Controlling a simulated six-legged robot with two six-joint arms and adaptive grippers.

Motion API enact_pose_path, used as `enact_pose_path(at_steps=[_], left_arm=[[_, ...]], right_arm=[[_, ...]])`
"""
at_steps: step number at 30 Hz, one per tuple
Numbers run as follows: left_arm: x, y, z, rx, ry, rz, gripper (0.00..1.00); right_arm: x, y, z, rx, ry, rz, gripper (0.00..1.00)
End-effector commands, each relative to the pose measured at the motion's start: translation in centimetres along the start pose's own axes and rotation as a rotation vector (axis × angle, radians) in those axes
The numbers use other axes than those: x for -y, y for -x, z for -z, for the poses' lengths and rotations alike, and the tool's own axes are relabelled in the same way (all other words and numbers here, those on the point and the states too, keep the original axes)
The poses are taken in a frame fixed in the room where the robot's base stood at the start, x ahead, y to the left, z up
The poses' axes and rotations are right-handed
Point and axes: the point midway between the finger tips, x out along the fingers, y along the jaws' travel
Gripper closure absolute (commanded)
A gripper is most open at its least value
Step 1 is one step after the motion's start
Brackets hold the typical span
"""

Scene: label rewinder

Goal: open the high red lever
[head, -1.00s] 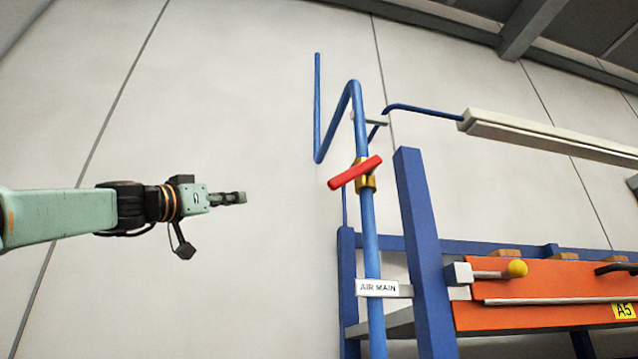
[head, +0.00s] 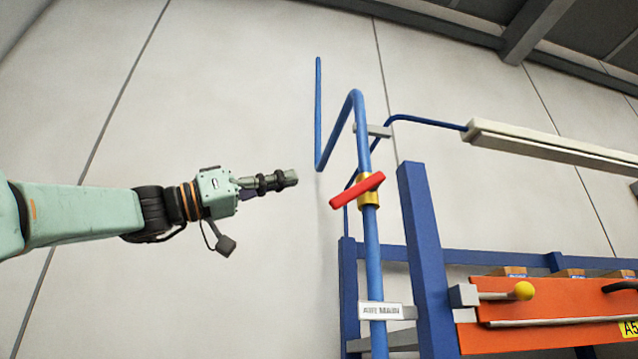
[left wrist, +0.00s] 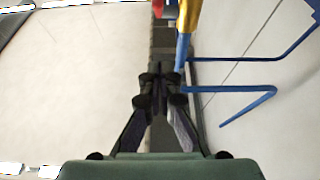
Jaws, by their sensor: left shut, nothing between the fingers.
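The red lever (head: 357,190) sits on a brass valve (head: 368,193) on the upright blue pipe (head: 372,262). The lever lies across the pipe, tilted, its right end higher. My left gripper (head: 293,178) is shut and empty, to the left of the lever and apart from it, at nearly the same height in the head view. In the left wrist view the shut fingers (left wrist: 160,72) point toward the pipe. Parts of the brass valve (left wrist: 187,14) and the red lever (left wrist: 158,8) show there at the top edge. My right gripper is not in view.
A label plate (head: 381,311) sits low on the pipe. A blue post (head: 425,262) and an orange panel (head: 560,306) with a yellow knob (head: 523,291) stand to the right. A pale light bar (head: 545,145) hangs at upper right.

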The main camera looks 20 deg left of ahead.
Motion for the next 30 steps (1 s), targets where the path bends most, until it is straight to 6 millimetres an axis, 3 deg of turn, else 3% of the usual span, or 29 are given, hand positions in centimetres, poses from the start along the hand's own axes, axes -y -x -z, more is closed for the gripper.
enact_pose_path(at_steps=[1, 12, 21, 30], left_arm=[[0.0, -0.8, 0.4, 0.001, 0.001, -0.001, 1.00], [0.0, -5.0, 0.3, 0.002, 0.000, 0.001, 1.00], [0.0, -5.5, -3.2, 0.001, 0.001, 0.001, 1.00], [0.0, -5.6, -3.9, 0.000, -0.001, 0.002, 1.00]], right_arm=[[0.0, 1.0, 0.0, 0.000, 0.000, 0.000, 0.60], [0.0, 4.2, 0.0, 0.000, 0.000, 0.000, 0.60], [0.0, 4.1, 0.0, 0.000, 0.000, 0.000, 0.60], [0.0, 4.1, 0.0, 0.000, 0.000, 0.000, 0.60]])
